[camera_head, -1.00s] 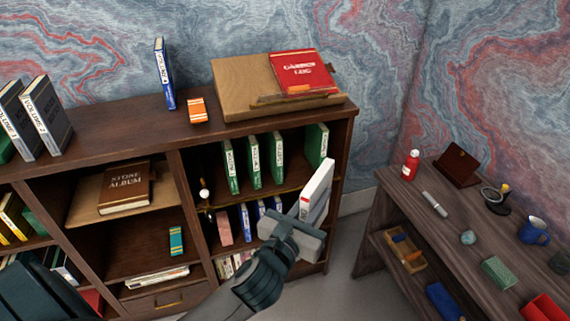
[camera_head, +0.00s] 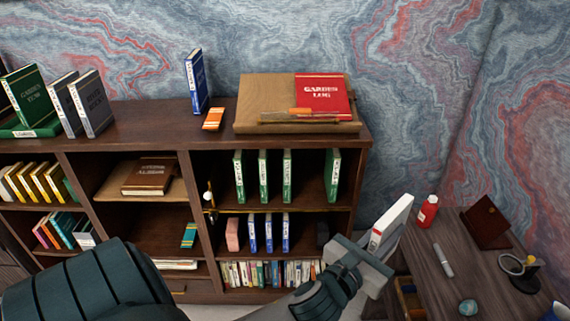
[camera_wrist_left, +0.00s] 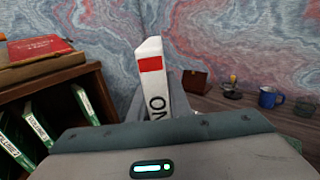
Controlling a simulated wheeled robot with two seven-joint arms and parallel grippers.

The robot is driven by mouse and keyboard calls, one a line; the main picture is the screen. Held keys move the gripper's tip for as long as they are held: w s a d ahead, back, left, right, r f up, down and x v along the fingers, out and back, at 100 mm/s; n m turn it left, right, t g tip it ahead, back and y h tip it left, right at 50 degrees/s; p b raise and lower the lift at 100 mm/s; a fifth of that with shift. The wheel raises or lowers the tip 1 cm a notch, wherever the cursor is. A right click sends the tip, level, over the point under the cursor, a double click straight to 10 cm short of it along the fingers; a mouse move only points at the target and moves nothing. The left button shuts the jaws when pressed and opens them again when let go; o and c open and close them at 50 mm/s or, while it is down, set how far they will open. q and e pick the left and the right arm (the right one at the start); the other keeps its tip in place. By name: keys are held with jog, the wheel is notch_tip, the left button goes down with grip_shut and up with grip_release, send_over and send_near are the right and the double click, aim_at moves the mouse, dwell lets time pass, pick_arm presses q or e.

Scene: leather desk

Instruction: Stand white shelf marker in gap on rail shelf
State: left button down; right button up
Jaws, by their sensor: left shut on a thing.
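The white shelf marker (camera_head: 391,228) has a red band and dark lettering on its spine. My left gripper (camera_head: 372,250) is shut on it and holds it tilted in the air, right of and in front of the bookcase. In the left wrist view the marker (camera_wrist_left: 151,80) rises above the gripper (camera_wrist_left: 160,125). The rail shelf (camera_head: 260,207) is the upper right compartment, with a brass rail along its front edge. Three green books (camera_head: 263,177) stand apart on it, then a wider gap, then another green book (camera_head: 333,177) near the right wall. My right gripper is not in view.
The shelf below holds blue books (camera_head: 268,232), a pink block (camera_head: 232,235) and a dark block. A sloped wooden stand (camera_head: 265,95) with a red book (camera_head: 322,92) is on the bookcase top. A side desk (camera_head: 455,280) with a red bottle (camera_head: 427,211) stands at right.

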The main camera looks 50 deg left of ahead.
pick_arm(q)
jog(key=shift+a, duration=0.15)
jog(key=w+a+f+n+g+y, duration=0.2)
jog(key=w+a+f+n+y, duration=0.1)
jog(key=a, duration=0.6)
jog(key=w+a+f+n+g+y, duration=0.2)
jog(key=w+a+f+n+y, duration=0.1)
jog(key=a, duration=0.7)
jog(key=w+a+f+n+g+y, duration=0.1)
jog(key=w+a+f+n+y, duration=0.2)
jog(key=a+y, duration=0.4)
jog(key=shift+w+a+f+g, duration=0.45)
jog(key=shift+a+f, duration=0.4)
jog(key=shift+a, duration=0.3)
